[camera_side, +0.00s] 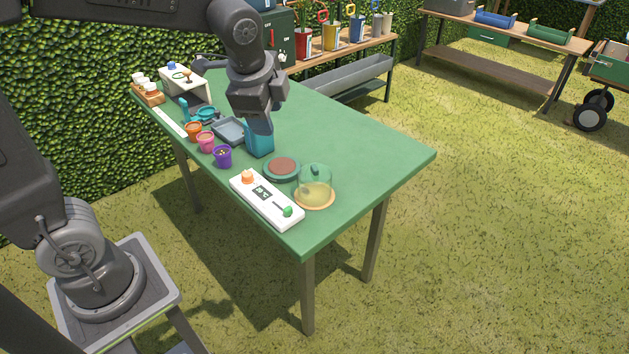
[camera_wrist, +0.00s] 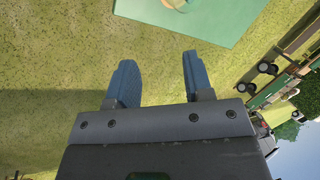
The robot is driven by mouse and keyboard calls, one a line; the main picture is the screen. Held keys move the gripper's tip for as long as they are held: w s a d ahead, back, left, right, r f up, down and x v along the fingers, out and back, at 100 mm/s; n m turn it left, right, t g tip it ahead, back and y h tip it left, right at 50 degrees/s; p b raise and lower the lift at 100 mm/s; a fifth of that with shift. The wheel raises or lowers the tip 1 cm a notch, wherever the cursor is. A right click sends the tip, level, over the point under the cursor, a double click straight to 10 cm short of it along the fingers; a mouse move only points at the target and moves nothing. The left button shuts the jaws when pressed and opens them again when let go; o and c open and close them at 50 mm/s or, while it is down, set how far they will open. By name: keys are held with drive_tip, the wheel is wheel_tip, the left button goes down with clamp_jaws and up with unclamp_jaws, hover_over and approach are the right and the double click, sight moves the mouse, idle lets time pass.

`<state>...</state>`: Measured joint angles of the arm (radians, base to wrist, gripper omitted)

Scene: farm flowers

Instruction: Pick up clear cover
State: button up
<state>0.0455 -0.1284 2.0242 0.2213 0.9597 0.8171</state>
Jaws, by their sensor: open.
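The clear cover (camera_side: 316,181) is a see-through dome with a dark green knob on top. It stands upright over a round tan base (camera_side: 315,203) near the table's right end. In the wrist view only part of a tan and green round shape shows at the top edge, and I cannot tell it well. My gripper (camera_side: 259,140) is above the table, left of and behind the cover, apart from it. In the wrist view my gripper (camera_wrist: 158,75) has its two blue fingers spread, with nothing between them.
A white control box (camera_side: 266,199) stands just left of the cover. A round brown-topped plate (camera_side: 282,168) is behind it. Purple (camera_side: 222,157), pink (camera_side: 206,142) and orange (camera_side: 193,131) pots line the front edge. The green table (camera_side: 375,155) is bare to the right.

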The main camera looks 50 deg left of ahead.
drive_tip(key=w+f+m, duration=0.3)
drive_tip(key=w+m, duration=0.2)
drive_tip(key=w, duration=0.2)
drive_tip(key=m+g+y, duration=0.2)
drive_tip(key=m, duration=0.4)
approach(315, 167)
drive_tip(key=f, duration=0.1)
drive_tip(key=a+f, duration=0.1)
drive_tip(key=f, duration=0.1)
drive_tip(key=shift+a+f+m, duration=0.1)
drive_tip(key=shift+a+m, duration=0.1)
drive_tip(key=shift+m, duration=0.1)
drive_tip(key=shift+x, duration=2.7)
drive_tip(key=shift+w+d, duration=0.1)
drive_tip(key=shift+d, duration=0.05)
clamp_jaws()
